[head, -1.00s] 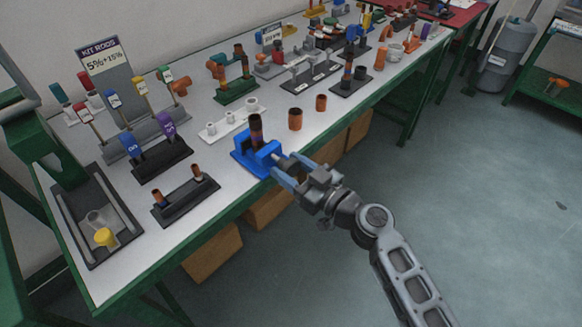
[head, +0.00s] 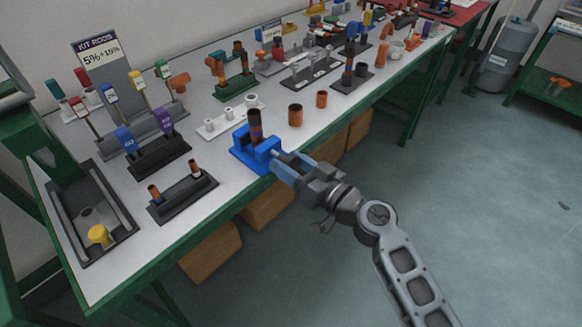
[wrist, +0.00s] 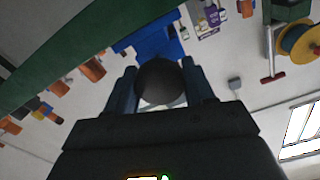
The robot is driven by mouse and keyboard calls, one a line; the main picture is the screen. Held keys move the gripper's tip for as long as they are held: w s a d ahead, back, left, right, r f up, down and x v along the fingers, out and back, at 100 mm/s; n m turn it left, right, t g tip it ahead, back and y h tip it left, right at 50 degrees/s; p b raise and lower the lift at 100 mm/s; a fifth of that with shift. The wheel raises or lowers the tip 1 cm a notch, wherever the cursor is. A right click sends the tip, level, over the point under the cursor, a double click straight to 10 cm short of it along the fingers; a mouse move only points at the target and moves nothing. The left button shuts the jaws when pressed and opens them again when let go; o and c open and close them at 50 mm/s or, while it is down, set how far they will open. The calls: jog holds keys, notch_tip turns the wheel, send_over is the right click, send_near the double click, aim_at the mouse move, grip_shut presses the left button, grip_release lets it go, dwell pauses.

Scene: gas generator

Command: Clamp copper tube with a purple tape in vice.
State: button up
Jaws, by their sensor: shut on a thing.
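The blue vice (head: 246,157) stands at the front edge of the bench, and its blue body also shows in the wrist view (wrist: 152,38). A dark copper tube (head: 255,124) with a purplish band stands upright in the vice; its lower end is hidden by the jaws. My gripper (head: 279,162) is at the vice's front, on the side facing the aisle. In the wrist view its two fingers are shut on the dark round vice handle (wrist: 160,82), which hides part of the vice behind it.
Two short copper cylinders (head: 295,115) stand right of the vice. A dark holder (head: 184,198) with two copper pieces lies to its left, and a white holder (head: 226,121) is behind.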

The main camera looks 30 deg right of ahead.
jog(key=m+b, duration=0.1)
jog(key=m, duration=0.3)
jog(key=shift+f+m, duration=0.1)
jog(key=shift+m, duration=0.2)
jog(key=m, duration=0.4)
jog(key=shift+m, duration=0.3)
jog(key=m, duration=0.4)
jog(key=shift+m, duration=0.3)
jog(key=m+p, duration=0.1)
jog(key=m, duration=0.3)
jog(key=shift+m, duration=0.3)
jog(key=m+p, duration=0.2)
jog(key=m, duration=0.2)
jog(key=shift+m, duration=0.3)
jog(key=m+p, duration=0.2)
jog(key=m, duration=0.2)
jog(key=shift+m, duration=0.3)
jog(key=m+p, duration=0.2)
jog(key=m, duration=0.2)
jog(key=shift+p, duration=0.4)
jog(key=shift+m+p, duration=1)
jog(key=shift+m, duration=1)
